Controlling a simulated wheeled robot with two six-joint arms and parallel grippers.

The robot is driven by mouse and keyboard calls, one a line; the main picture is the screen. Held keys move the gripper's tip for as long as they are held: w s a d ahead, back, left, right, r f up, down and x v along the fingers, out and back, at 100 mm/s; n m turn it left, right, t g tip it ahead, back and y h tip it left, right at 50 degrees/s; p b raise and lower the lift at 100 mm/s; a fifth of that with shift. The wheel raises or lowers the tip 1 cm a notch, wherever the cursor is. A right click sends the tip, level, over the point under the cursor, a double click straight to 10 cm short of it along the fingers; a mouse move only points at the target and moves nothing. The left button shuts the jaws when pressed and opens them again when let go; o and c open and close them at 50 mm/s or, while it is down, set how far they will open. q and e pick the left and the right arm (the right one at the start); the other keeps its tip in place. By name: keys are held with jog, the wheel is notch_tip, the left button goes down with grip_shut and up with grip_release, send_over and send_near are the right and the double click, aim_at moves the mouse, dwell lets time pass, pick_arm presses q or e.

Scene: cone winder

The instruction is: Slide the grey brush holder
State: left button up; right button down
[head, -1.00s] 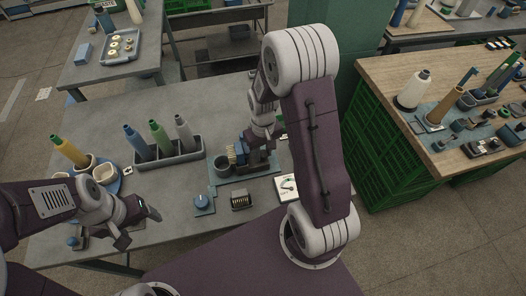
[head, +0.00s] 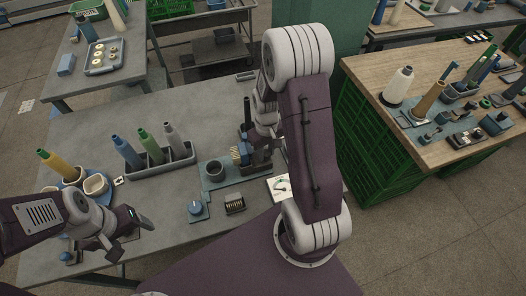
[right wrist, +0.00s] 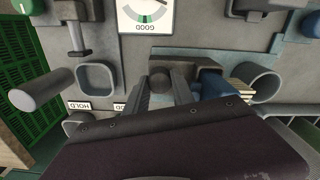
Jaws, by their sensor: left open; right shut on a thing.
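The grey brush holder (right wrist: 190,58) lies close in front of my right gripper (right wrist: 162,92) in the right wrist view. That gripper is shut on the holder's round dark grip. A blue brush block (right wrist: 214,84) with pale bristles sits beside it. In the head view the yellow bristles (head: 240,155) show just left of my right gripper (head: 260,158), over the blue-grey mat (head: 225,180). My wrist hides most of the holder there. My left gripper (head: 134,237) is open and empty above the table's near left part.
A round grey cup (head: 214,170) stands left of the brush. The GOOD gauge card (head: 279,188), a blue knob (head: 195,209) and a small ridged block (head: 234,203) lie nearer. A grey rack (head: 160,167) with several cones stands left. A dark post (head: 247,112) rises behind.

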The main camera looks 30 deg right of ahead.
jog(key=c, duration=1.1)
grip_release()
jog(key=shift+d, duration=0.15)
jog(key=shift+o, duration=0.2)
jog(key=shift+d, duration=0.15)
notch_tip(320, 180, up, 9)
jog(key=shift+s+r+p, duration=0.1)
jog(key=shift+p, duration=0.45)
